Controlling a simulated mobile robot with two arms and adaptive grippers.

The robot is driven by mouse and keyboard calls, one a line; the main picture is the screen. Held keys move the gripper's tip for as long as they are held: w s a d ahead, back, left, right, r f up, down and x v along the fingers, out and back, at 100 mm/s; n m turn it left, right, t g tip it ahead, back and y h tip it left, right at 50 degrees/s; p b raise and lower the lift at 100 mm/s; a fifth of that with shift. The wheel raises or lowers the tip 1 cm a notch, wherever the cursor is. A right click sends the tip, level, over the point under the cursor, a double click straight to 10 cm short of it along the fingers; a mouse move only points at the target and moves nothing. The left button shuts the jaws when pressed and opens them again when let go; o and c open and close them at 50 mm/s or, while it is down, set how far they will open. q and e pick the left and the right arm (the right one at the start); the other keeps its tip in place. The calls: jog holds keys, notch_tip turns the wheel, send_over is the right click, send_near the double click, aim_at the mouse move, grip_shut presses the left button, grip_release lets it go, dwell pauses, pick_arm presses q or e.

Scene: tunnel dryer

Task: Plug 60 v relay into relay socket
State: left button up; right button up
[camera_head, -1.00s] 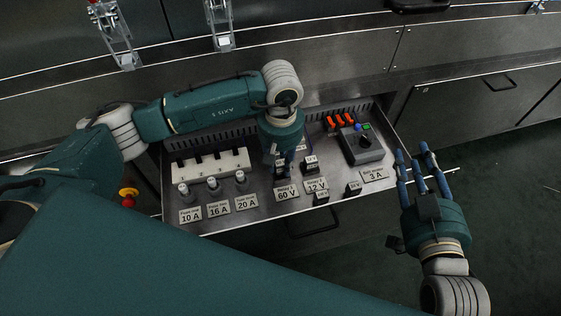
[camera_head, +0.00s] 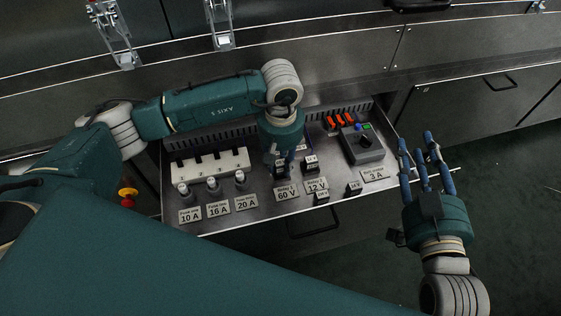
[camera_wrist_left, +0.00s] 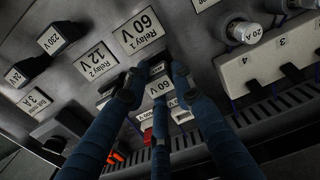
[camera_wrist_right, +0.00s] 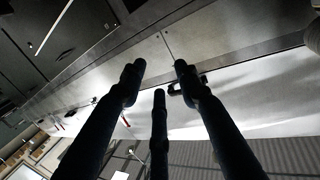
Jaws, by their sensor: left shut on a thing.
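The 60 V relay (camera_wrist_left: 160,87) is a small dark block with a white label. My left gripper (camera_head: 282,172) is shut on it, pointing down into the drawer; its fingers also surround the relay in the left wrist view (camera_wrist_left: 155,80). The relay is just behind the "Relay 1 60 V" plate (camera_head: 286,192), which also shows in the left wrist view (camera_wrist_left: 138,31). The relay socket is hidden under the relay and fingers, so I cannot tell whether the relay is seated. My right gripper (camera_head: 427,150) is open and empty, off the drawer's right side.
Next to the relay is a block (camera_head: 311,163) behind the "Relay 2 12 V" plate (camera_head: 317,185). Two loose dark blocks (camera_head: 321,197) (camera_head: 354,187) lie near the front. Fuses (camera_head: 212,184) and a white fuse holder (camera_head: 210,166) are left, a grey switch box (camera_head: 362,145) right.

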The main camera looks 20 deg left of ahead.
pick_arm(q)
jog(key=shift+f, duration=0.1)
pick_arm(e)
jog(key=shift+r, duration=0.4)
pick_arm(q)
jog(key=shift+f+b, duration=0.25)
jog(key=shift+b, duration=0.05)
pick_arm(e)
jog(key=shift+w+a+r+t+y, duration=0.15)
jog(key=shift+r+t, duration=0.2)
jog(key=shift+r, duration=0.2)
jog(key=shift+a+r+t+y, duration=0.15)
jog(key=shift+r+t, duration=0.2)
jog(key=shift+r, duration=0.2)
jog(key=shift+r, duration=0.35)
pick_arm(q)
jog(key=shift+f, duration=0.1)
pick_arm(e)
jog(key=shift+r+t, duration=0.3)
jog(key=shift+r, duration=0.1)
pick_arm(q)
jog(key=shift+f+b, duration=0.15)
jog(key=shift+b, duration=0.15)
pick_arm(e)
jog(key=shift+r+t, duration=0.4)
jog(key=shift+r, duration=0.2)
jog(key=shift+r, duration=0.1)
